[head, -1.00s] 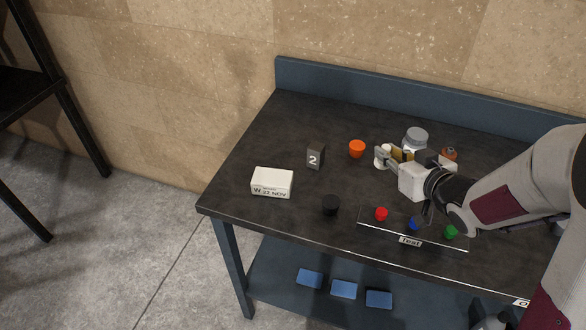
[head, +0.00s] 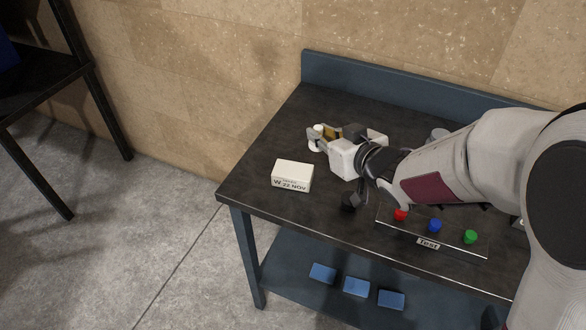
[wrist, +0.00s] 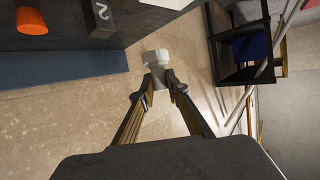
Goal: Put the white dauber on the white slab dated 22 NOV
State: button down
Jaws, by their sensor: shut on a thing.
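The white slab (head: 292,173) lies on the dark table, its front face marked W and 22 NOV. My gripper (head: 318,138) is shut on the white dauber (head: 316,131), above the table behind and to the right of the slab. The wrist view shows the white dauber (wrist: 156,57) between the two fingertips of my gripper (wrist: 158,80). The slab is not seen in the wrist view.
A black round piece (head: 348,201) stands right of the slab. A rack marked Test holds red (head: 401,214), blue (head: 435,226) and green (head: 470,237) pieces. The wrist view shows an orange cup (wrist: 32,21) and a block marked 2 (wrist: 101,18). The slab's top is clear.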

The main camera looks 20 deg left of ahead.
jog(key=shift+m+t+h, duration=0.5)
jog(key=shift+m, duration=0.1)
jog(key=a, duration=0.2)
jog(key=s+a+r, duration=0.1)
jog(key=a, duration=0.2)
jog(key=shift+s+a+r, duration=0.15)
jog(key=shift+a, duration=0.15)
send_over(295, 173)
jog(key=shift+f, duration=3.15)
jog(key=shift+f, duration=1.9)
jog(key=shift+f, duration=0.1)
jog(key=c, duration=2)
grip_release()
